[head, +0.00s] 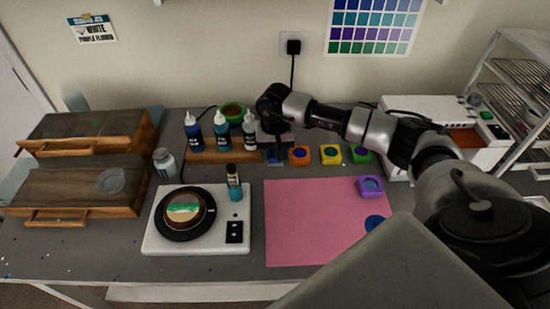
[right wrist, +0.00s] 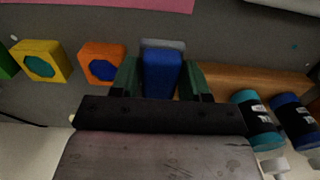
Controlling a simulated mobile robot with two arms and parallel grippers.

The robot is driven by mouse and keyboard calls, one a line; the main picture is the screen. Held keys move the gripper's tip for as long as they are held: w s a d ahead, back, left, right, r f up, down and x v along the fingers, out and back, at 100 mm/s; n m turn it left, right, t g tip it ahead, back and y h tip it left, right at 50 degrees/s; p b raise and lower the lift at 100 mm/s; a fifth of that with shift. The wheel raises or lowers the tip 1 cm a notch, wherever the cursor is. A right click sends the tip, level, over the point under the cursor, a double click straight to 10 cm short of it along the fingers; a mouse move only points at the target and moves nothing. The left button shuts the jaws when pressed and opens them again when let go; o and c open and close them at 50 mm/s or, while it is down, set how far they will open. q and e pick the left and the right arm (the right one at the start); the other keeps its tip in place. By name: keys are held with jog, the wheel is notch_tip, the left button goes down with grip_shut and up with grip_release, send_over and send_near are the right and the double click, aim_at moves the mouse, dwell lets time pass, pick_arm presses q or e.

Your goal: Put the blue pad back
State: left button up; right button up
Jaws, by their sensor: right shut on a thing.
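The blue pad (right wrist: 161,74) sits between the two fingers of my right gripper (right wrist: 160,82), which is shut on it. In the head view the blue pad (head: 273,157) shows just below the right gripper (head: 274,146), at the left end of a row of pads near the back of the table. The orange pad (head: 300,155) is beside it with a small gap; it also shows in the right wrist view (right wrist: 101,64). I cannot tell whether the blue pad touches the table. My left gripper is not in view.
Yellow (head: 330,154) and green (head: 361,154) pads continue the row. A purple pad (head: 371,186) lies on the pink sheet (head: 310,220), which has a blue round mark. Bottles (head: 221,131) stand on a wooden board left of the gripper. A white turntable (head: 170,240) is front left.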

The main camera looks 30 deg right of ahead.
aim_at(275, 161)
notch_tip(275, 161, down, 4)
jog(key=shift+r+p, duration=0.1)
jog(key=shift+p, duration=0.65)
jog(key=shift+f+b, duration=0.25)
jog(key=shift+b, duration=0.05)
jog(key=o, duration=0.6)
jog(key=shift+r, duration=0.15)
